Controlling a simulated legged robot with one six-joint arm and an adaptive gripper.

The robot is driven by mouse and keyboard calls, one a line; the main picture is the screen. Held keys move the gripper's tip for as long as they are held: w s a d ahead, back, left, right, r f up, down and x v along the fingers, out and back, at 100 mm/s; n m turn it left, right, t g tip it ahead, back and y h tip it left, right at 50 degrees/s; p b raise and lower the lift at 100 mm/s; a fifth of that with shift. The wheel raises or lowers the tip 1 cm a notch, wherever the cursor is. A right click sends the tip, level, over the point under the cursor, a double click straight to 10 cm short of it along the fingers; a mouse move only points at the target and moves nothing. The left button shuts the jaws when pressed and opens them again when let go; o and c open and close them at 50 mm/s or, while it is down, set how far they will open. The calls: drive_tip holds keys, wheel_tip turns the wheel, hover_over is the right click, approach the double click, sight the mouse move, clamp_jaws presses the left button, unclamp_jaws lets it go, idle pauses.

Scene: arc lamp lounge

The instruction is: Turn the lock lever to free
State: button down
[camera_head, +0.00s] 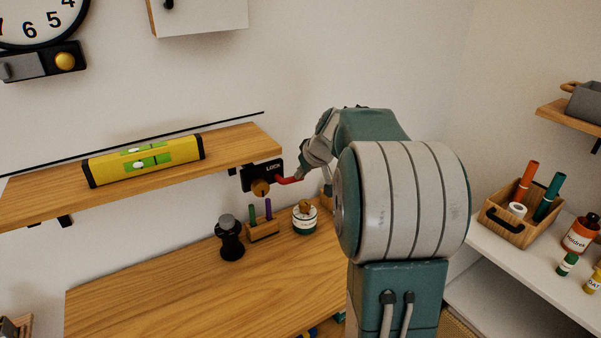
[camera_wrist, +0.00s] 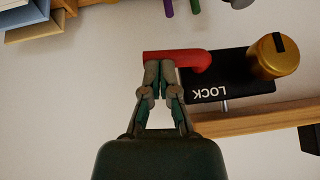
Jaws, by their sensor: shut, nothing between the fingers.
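A red lever (camera_head: 288,181) sticks out sideways past the plate, to the right in the head view and to the left in the wrist view (camera_wrist: 180,57). A brass knob (camera_wrist: 274,55) with a dark mark sits at the plate's other side. My gripper (camera_wrist: 160,64) is shut, its tips at the lever's edge near the free end. I cannot tell if they touch.
The wooden shelf (camera_head: 230,144) bears a yellow spirit level (camera_head: 146,160). On the wooden desk (camera_head: 190,285) below stand a dark grinder (camera_head: 230,238), a small wooden holder (camera_head: 263,230) and a white jar (camera_head: 304,220). A white shelf (camera_head: 510,260) with several items is at right.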

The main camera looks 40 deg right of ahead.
wheel_tip(320, 180, down, 6)
drive_tip(key=a+m+t+y, duration=0.1)
drive_tip(key=m+t+y, duration=0.2)
drive_tip(key=y, duration=0.8)
drive_tip(key=shift+m+y, duration=0.4)
drive_tip(key=shift+m, duration=0.7)
